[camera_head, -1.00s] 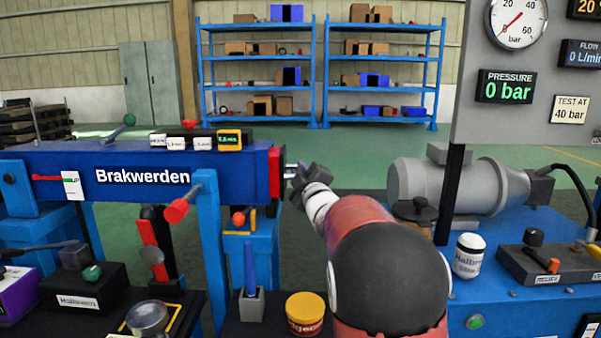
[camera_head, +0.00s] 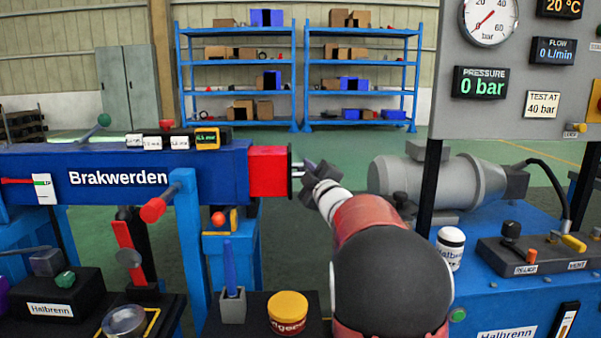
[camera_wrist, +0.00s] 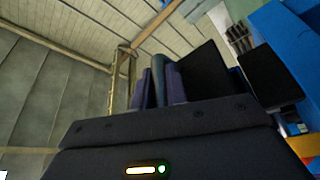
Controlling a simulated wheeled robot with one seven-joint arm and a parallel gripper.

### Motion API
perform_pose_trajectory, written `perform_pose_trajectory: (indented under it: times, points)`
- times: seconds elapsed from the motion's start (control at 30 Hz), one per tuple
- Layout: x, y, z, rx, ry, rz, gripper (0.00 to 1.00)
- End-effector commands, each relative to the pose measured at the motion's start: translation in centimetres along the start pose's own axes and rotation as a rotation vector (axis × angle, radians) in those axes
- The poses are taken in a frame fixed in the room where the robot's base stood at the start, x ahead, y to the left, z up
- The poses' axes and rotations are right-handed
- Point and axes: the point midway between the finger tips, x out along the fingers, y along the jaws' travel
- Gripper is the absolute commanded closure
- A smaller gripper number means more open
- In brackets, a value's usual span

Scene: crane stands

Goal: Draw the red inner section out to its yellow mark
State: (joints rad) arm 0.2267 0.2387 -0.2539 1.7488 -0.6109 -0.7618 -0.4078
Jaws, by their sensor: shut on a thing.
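The red inner section (camera_head: 269,172) sticks out a short way from the right end of the blue boom (camera_head: 215,174) marked "Brakwerden". No yellow mark shows on its bare part. A pale metal handle (camera_head: 296,169) stands at its right end face. My gripper (camera_head: 309,174) is at this handle and shut on it, with my arm reaching in from the lower right. In the wrist view the two dark fingers (camera_wrist: 158,86) close around a grey-green bar. The grip itself is small and partly hidden in the head view.
A gauge panel (camera_head: 497,121) reads 0 bar on the right, above a blue bench with a grey motor (camera_head: 420,182). A yellow-lidded jar (camera_head: 287,312) and a pen holder (camera_head: 232,306) stand below the boom. The floor behind my gripper is clear as far as the blue shelves (camera_head: 239,92).

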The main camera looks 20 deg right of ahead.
Motion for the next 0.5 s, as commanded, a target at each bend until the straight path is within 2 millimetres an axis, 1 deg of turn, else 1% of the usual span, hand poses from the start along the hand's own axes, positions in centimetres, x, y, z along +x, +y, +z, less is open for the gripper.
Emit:
perform_pose_trajectory:
  times: [0.03, 0.07, 0.2, 0.23, 0.5]
  points:
    - [-0.10, 0.32, 0.39, -0.001, -0.010, 0.005, 1.00]
    - [-0.10, 0.32, 0.39, -0.001, -0.010, 0.005, 0.84]
    - [-0.05, 0.23, 0.25, -0.001, -0.007, 0.003, 0.66]
    - [-0.04, 0.20, 0.22, -0.001, -0.006, 0.003, 0.64]
    - [-0.13, 0.07, 0.07, -0.001, -0.003, 0.002, 0.64]
